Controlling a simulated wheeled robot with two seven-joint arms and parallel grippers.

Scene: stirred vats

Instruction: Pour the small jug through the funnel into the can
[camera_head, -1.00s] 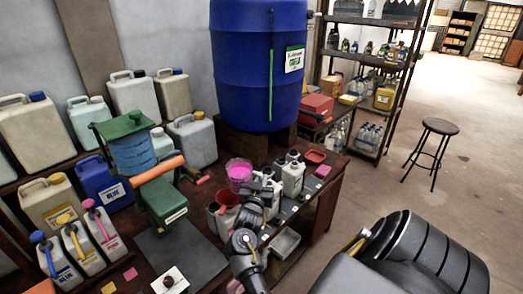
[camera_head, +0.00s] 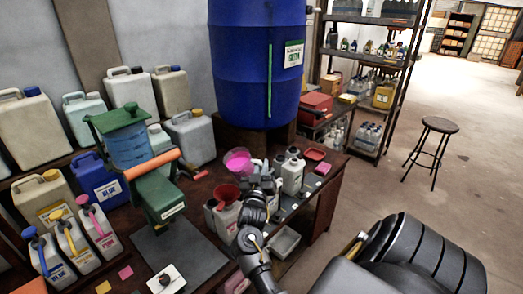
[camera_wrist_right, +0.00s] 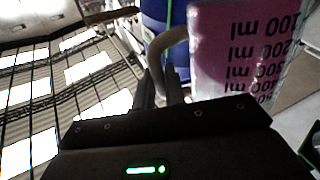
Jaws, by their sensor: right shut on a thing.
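The small jug (camera_head: 238,162) is clear and holds pink liquid. My right gripper (camera_head: 257,178) is shut on its handle and holds it up behind the funnel in the head view. The right wrist view shows the jug (camera_wrist_right: 240,50) close up, with volume marks on its wall and its handle (camera_wrist_right: 165,45) between the fingers. The red funnel (camera_head: 227,193) sits in the top of a pale can (camera_head: 224,222) on the bench, just in front of and below the jug. I cannot see any liquid falling. My left gripper is not in view.
White bottles (camera_head: 292,178) stand right of my right gripper. A green hand-cranked device (camera_head: 160,195) with an orange bar is to the left, among several jerrycans. A large blue barrel (camera_head: 255,70) stands behind. A red dish (camera_head: 315,154) lies at the bench's right.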

